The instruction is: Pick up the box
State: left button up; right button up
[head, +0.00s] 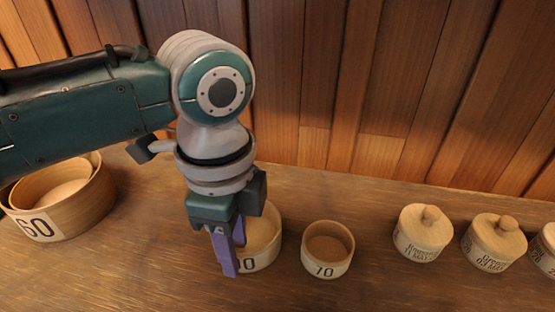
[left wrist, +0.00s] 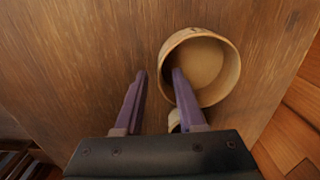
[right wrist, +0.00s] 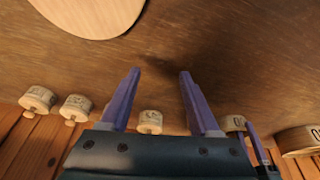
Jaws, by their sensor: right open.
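Several round wooden boxes stand on the table; which one is the task's box I cannot tell. The box nearest my left gripper (head: 230,258) is an open round one (head: 268,250) with a number label partly hidden by the fingers. In the left wrist view my left gripper (left wrist: 160,74) is open, its right finger overlapping the rim of this round box (left wrist: 231,75) and its left finger outside it. Whether they touch is unclear. My right gripper (right wrist: 159,72) is open and empty over the table, seen only in the right wrist view.
A small open box (head: 328,262) stands just right. Lidded boxes (head: 424,246) (head: 492,256) stand farther right, and a large box marked 60 (head: 85,205) at left. A wooden plank wall (head: 330,70) rises behind. A pale round surface (right wrist: 90,14) shows in the right wrist view.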

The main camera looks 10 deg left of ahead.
pick_arm(q)
jog(key=shift+f, duration=0.75)
grip_shut()
dwell(0.9)
